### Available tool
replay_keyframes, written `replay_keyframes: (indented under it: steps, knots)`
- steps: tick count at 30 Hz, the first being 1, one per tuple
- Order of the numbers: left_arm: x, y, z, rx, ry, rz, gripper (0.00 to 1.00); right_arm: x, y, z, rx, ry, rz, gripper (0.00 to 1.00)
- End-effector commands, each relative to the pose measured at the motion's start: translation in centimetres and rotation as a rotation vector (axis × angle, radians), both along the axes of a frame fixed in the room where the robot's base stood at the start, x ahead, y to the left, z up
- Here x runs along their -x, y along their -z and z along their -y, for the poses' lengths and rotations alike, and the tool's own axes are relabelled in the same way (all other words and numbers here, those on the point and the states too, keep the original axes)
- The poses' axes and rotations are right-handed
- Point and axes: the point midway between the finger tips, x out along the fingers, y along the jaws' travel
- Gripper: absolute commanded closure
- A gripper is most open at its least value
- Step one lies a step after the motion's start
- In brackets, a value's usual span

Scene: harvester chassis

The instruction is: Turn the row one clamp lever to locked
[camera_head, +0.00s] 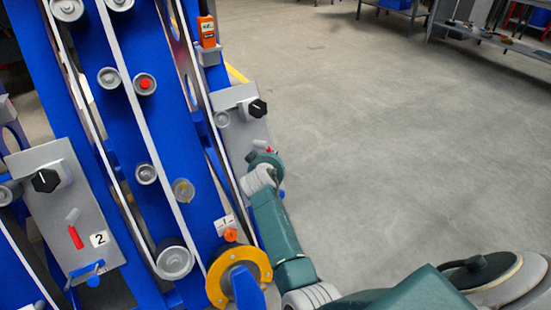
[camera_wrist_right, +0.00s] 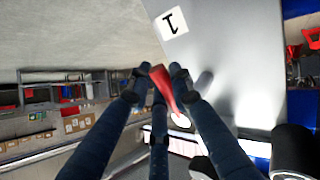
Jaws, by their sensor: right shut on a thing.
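The row one clamp lever (camera_wrist_right: 162,88) is a red handle on the grey panel (camera_wrist_right: 222,60) marked "1" in the right wrist view. My right gripper (camera_wrist_right: 159,76) is shut on it, with the dark fingers on both sides of the red handle and a third finger below. In the head view the row one panel (camera_head: 235,101) stands on the blue chassis, and my green right arm reaches up to its lower part. There the arm and wrist hide most of the lever, so its angle is hard to tell. My left gripper is not in view.
A black knob (camera_head: 257,108) sits above my right wrist on the row one panel. A second grey panel (camera_head: 38,157) has a "2" label (camera_head: 99,239), another black knob (camera_head: 46,180) and a red lever (camera_head: 75,237). Open concrete floor (camera_head: 390,140) lies to the right.

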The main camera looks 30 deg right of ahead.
Motion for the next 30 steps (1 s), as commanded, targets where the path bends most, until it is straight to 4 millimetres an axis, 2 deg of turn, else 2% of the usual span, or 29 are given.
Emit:
replay_keyframes:
  steps: [15, 16, 18, 19, 26, 30]
  knots:
    - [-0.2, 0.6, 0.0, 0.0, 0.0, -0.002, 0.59, 0.2, 0.5, -0.3, -0.026, 0.013, -0.009, 1.0]
    - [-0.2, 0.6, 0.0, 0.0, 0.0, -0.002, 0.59, 0.2, 0.5, -0.3, -0.026, 0.013, -0.009, 0.78]
    - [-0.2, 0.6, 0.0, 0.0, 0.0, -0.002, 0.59, 0.2, 0.5, -0.3, -0.026, 0.013, -0.009, 0.64]
    - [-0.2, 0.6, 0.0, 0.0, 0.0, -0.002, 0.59, 0.2, 0.5, -0.3, -0.025, 0.013, -0.008, 0.61]
    - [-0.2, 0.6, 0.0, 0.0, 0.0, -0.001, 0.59, 0.1, 0.2, -0.2, -0.021, 0.012, -0.005, 0.61]
    - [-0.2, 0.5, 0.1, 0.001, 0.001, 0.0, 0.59, 0.0, -0.6, -0.1, -0.021, 0.012, 0.0, 0.61]
